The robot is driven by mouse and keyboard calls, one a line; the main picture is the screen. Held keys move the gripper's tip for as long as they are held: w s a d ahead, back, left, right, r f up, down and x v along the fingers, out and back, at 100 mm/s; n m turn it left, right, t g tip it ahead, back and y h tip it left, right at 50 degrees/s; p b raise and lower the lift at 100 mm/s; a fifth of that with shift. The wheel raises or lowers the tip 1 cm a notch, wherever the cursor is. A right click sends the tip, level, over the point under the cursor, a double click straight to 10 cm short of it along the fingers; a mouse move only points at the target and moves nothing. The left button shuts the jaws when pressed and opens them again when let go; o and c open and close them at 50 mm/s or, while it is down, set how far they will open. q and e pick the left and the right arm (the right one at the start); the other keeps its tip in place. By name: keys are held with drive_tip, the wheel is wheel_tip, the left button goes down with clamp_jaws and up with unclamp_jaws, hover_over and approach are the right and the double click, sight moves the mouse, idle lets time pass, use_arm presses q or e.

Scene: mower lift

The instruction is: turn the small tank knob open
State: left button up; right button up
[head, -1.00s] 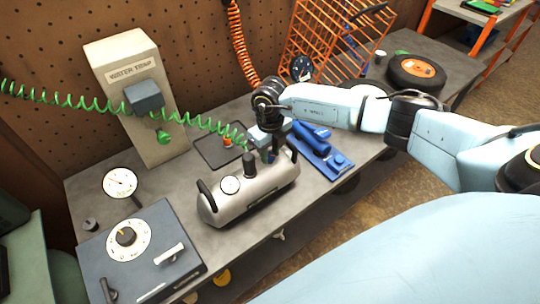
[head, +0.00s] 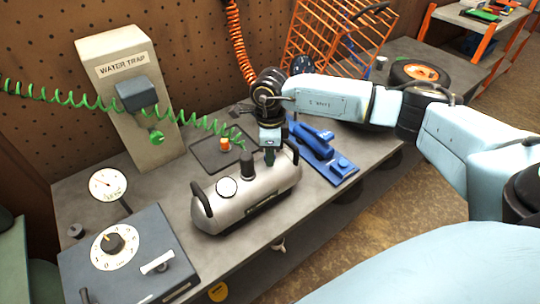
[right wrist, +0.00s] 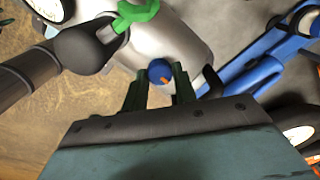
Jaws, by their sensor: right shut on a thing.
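A silver tank (head: 243,204) with a black handle at each end lies on the grey bench, with a round gauge and a black cylinder on top. The small tank knob (right wrist: 159,72) is blue with an orange mark and sits on the tank in the right wrist view. My right gripper (head: 270,160) points down at the right end of the tank. In the right wrist view its green fingers (right wrist: 160,80) stand on both sides of the knob and are shut on it. In the head view the gripper hides the knob. My left gripper is not in view.
A blue tool (head: 318,148) lies close to the right of the tank. A water trap post (head: 145,110) with a green coiled hose stands behind left. A dial box (head: 128,258) is at front left. An orange wire basket (head: 325,38) and a wheel (head: 420,74) are farther back.

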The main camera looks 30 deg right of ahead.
drive_tip(key=shift+r+n, duration=0.1)
drive_tip(key=shift+n, duration=0.5)
drive_tip(key=o, duration=1)
drive_tip(key=shift+c, duration=0.2)
wheel_tip(320, 180, up, 13)
drive_tip(key=b, duration=0.1)
drive_tip(key=shift+r, duration=0.15)
